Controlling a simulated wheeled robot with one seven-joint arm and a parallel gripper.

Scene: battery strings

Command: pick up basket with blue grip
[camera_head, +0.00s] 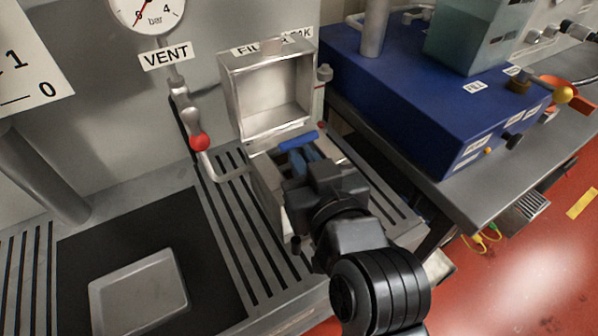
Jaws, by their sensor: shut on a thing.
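The basket's blue grip (297,142) shows at the mouth of an open metal filter box (262,177). My gripper (305,158) reaches down over the box from the lower right and is shut on the blue grip. The basket's body is hidden behind my gripper and the box walls, so I cannot tell how deep it sits. The box's square metal lid (265,92) stands open behind the grip.
A lever with a red knob (199,142) stands left of the box. A metal tray (139,293) lies on a black mat (75,262) at lower left. A blue unit (420,95) stands at right. A gauge (146,12) hangs on the wall above.

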